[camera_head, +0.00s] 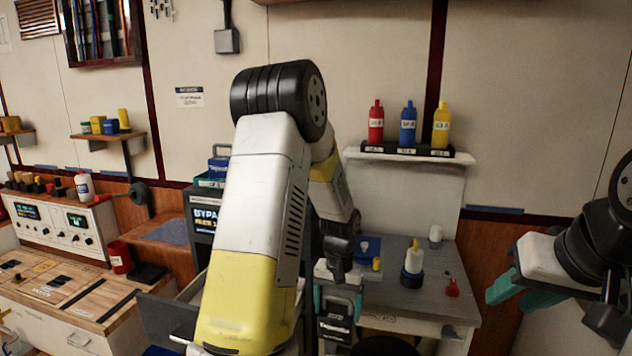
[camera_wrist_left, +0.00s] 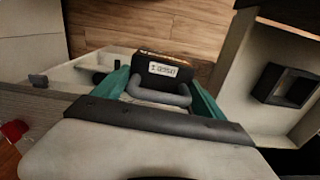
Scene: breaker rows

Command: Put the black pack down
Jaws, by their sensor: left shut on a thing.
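My left gripper (camera_head: 338,303) has its teal fingers on either side of the black pack (camera_head: 336,328), at the front of the grey worktop. The left wrist view shows the pack (camera_wrist_left: 166,72) with a white label and a grey loop handle between the fingers (camera_wrist_left: 160,97). The gripper is shut on it, and wooden floor shows beyond it. The pack's lower part is hidden. My right gripper (camera_head: 520,290) is at the right, its teal fingers apart and empty.
The grey worktop (camera_head: 410,296) carries a white-and-blue bottle (camera_head: 413,262) and a small red item (camera_head: 451,288). Red, blue and yellow bottles stand on a shelf (camera_head: 407,156) behind. An open drawer (camera_head: 165,318) and a wooden bench (camera_head: 75,300) are at the left.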

